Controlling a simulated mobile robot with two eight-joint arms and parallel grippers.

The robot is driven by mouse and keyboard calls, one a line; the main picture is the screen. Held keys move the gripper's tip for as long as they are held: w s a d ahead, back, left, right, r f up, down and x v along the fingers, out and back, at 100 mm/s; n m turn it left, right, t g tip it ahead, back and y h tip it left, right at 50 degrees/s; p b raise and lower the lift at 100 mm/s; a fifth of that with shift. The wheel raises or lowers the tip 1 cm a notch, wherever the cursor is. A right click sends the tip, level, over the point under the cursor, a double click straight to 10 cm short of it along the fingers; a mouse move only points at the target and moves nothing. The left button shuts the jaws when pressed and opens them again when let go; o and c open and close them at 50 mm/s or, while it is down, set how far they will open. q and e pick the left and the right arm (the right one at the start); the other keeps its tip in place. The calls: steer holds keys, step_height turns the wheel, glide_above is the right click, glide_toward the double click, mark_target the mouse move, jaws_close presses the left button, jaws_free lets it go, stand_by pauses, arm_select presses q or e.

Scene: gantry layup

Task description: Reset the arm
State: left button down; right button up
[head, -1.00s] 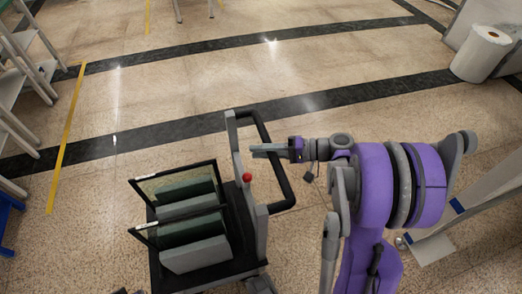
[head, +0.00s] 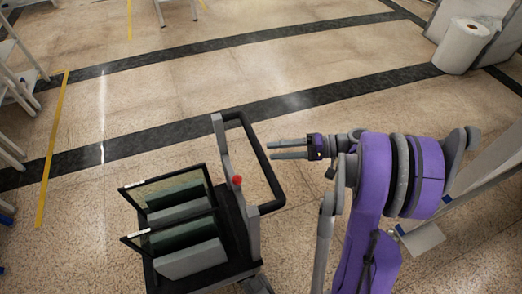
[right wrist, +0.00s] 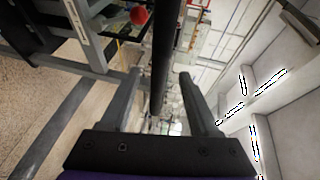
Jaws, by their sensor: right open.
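My right arm shows in purple and grey at the right of the head view. Its gripper (head: 290,149) points left, with two grey fingers apart and nothing between them that I can make out. It is to the right of a red knob (head: 237,180) and close to the black handle (head: 262,150) of a cart. In the right wrist view the two fingers (right wrist: 165,90) are spread, and a dark bar (right wrist: 165,60) runs through the gap between them in the picture. I cannot tell how far off the bar is. My left gripper is not in view.
A black cart (head: 237,240) with a grey upright frame stands at the lower middle and carries several framed panels (head: 178,200). A white roll (head: 461,46) stands at the upper right. White racks (head: 12,95) line the left edge. The floor beyond the cart is clear.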

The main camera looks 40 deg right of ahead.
steer(key=shift+v, duration=1.25)
